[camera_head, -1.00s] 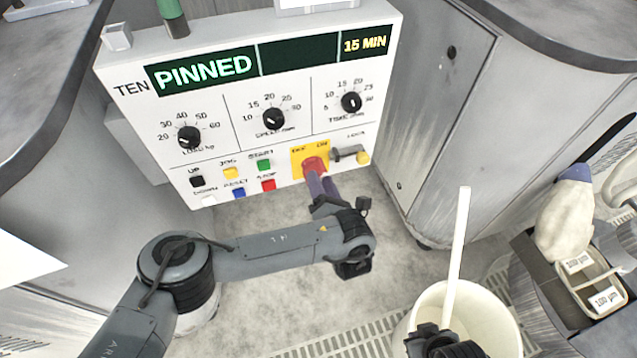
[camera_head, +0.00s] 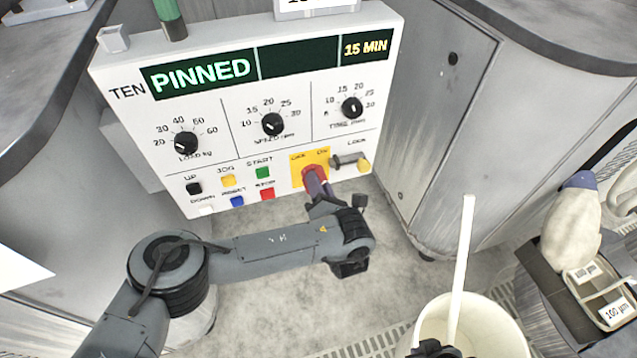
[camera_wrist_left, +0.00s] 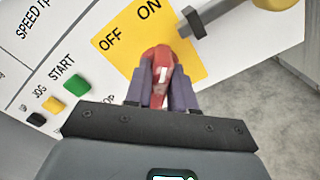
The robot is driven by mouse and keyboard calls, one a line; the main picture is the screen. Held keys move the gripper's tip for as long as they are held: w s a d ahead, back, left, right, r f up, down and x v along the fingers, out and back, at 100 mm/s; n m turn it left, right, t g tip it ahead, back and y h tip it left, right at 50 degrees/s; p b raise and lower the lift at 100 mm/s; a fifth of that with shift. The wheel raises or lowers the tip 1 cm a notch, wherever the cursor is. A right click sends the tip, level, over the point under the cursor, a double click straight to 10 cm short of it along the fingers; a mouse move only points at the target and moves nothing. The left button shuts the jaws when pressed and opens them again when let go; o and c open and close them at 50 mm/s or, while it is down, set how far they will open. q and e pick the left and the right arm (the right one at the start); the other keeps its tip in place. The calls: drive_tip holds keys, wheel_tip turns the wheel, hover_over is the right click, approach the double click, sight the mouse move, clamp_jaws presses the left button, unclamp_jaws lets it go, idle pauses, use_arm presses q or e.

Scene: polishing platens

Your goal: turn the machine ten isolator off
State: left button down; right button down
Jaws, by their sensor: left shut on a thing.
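The machine ten panel (camera_head: 225,120) is white, with a display reading PINNED and 15 MIN. Its isolator is a red knob (camera_head: 313,173) on a yellow plate (camera_head: 298,179) marked OFF and ON, at the panel's lower right. My left gripper (camera_head: 316,183) is shut on the red knob. In the left wrist view the two purple fingers (camera_wrist_left: 161,85) sit on either side of the red knob (camera_wrist_left: 158,62), whose white mark shows between them. The yellow plate (camera_wrist_left: 120,38) shows OFF at left and ON at right. My right gripper (camera_head: 434,347) is partly visible at the bottom edge, its fingers unclear.
A grey lock lever (camera_head: 347,159) with a yellow end (camera_head: 364,166) is just right of the isolator. START (camera_head: 263,173) and STOP (camera_head: 265,193) buttons lie left. A cream bucket (camera_head: 478,325) with a white stick stands at lower right. Bare floor lies below the panel.

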idle(0.3)
use_arm(q)
drive_tip(key=n, duration=0.4)
drive_tip(key=shift+a, duration=0.1)
drive_tip(key=n, duration=0.3)
drive_tip(key=shift+a+n, duration=0.1)
drive_tip(key=shift+n, duration=0.2)
drive_tip(key=n+b, duration=0.2)
drive_tip(key=n, duration=0.4)
drive_tip(key=shift+s+a, duration=0.1)
drive_tip(key=shift+a, duration=0.05)
drive_tip(key=shift+n, duration=2.1)
drive_tip(key=c, duration=1)
unclamp_jaws()
drive_tip(key=shift+c, duration=0.2)
